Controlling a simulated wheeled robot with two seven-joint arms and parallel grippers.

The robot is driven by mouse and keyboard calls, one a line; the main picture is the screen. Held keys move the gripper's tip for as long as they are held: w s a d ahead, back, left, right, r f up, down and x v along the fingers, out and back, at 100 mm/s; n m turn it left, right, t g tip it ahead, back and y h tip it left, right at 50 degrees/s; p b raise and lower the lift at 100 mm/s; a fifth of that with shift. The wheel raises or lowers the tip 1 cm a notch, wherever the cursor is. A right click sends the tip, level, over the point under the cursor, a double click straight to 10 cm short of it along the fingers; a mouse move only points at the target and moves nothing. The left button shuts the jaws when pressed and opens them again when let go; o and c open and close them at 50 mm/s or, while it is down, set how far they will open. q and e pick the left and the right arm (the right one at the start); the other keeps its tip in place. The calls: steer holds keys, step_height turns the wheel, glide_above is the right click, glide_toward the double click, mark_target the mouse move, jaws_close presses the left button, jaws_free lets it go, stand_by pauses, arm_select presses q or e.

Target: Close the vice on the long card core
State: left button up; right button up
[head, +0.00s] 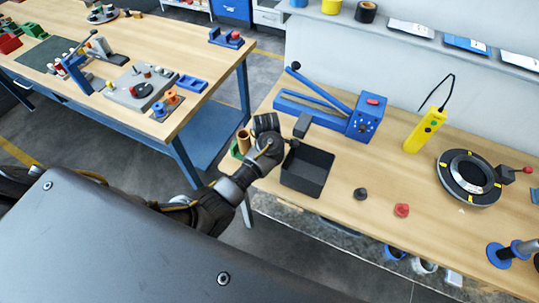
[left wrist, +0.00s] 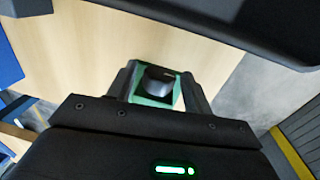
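The long card core (head: 243,141) is a brown tube standing upright at the near left edge of the right-hand bench, at the green vice (head: 236,152). My left gripper (head: 284,130) is over the bench just right of the core and partly hides the vice. In the left wrist view my left gripper (left wrist: 158,88) has its two fingers apart, with a green part and a dark rounded piece showing between them. I cannot tell whether the fingers touch it. The vice jaws are not clear. My right gripper is out of view.
A black open bin (head: 308,172) stands right beside my left gripper. Behind are a blue lever machine (head: 367,117) and a yellow control pendant (head: 427,130). A black ring fixture (head: 469,177), a black knob (head: 361,194) and a red knob (head: 401,210) are further right.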

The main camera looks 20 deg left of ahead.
arm_select(q)
steer(key=c, duration=0.8)
steer(key=shift+w+g, duration=0.25)
steer(key=shift+g, duration=0.65)
steer(key=shift+w+g, duration=0.1)
steer(key=shift+g, duration=1.2)
steer(key=o, duration=0.9)
steer(key=shift+o, duration=0.2)
